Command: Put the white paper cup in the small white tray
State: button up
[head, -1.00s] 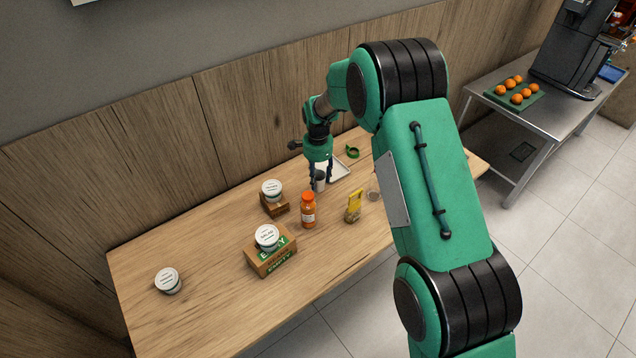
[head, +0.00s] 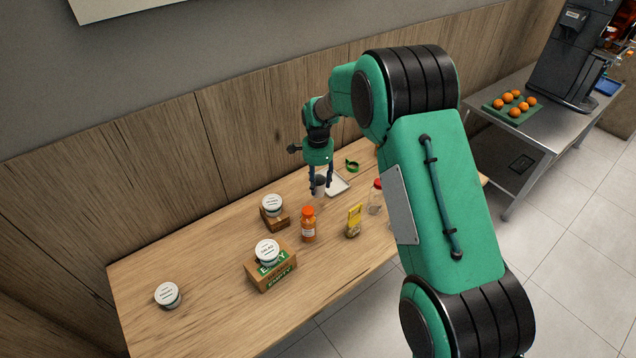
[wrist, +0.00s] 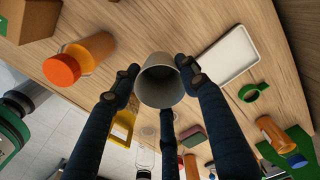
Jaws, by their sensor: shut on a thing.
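The white paper cup (wrist: 158,86) is between the fingers of my gripper (wrist: 160,80) in the wrist view, its open mouth facing the camera. In the head view my gripper (head: 320,181) points down and is shut on the cup (head: 319,188), just left of the small white tray (head: 339,186). The tray also shows in the wrist view (wrist: 228,55), empty and apart from the cup. The fingers hide part of the cup. Whether its base touches the table cannot be told.
An orange-capped bottle (head: 308,225), a yellow packet (head: 354,220) and a red-lidded jar (head: 376,198) stand nearby. White-lidded tubs sit on a small wooden block (head: 275,219) and a cardboard box (head: 270,274). A green ring (head: 352,165) lies behind the tray.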

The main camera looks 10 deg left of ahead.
jog(key=shift+d, duration=0.1)
jog(key=d+f+p, duration=0.4)
jog(key=d+p, duration=0.2)
jog(key=d, duration=0.1)
jog(key=shift+w+d+f, duration=0.15)
jog(key=shift+d+f, duration=0.05)
jog(key=shift+d, duration=0.1)
dwell(0.3)
jog(key=w+a, duration=0.2)
jog(key=w, duration=0.5)
jog(key=w+a+f, duration=0.1)
jog(key=w+a, duration=0.2)
jog(key=w, duration=0.5)
jog(key=shift+w+f+b, duration=0.15)
jog(key=shift+f+b, duration=0.05)
jog(key=shift+b, duration=0.15)
jog(key=shift+f, duration=1.8)
jog(key=shift+f+b, duration=0.2)
jog(key=shift+b, duration=0.1)
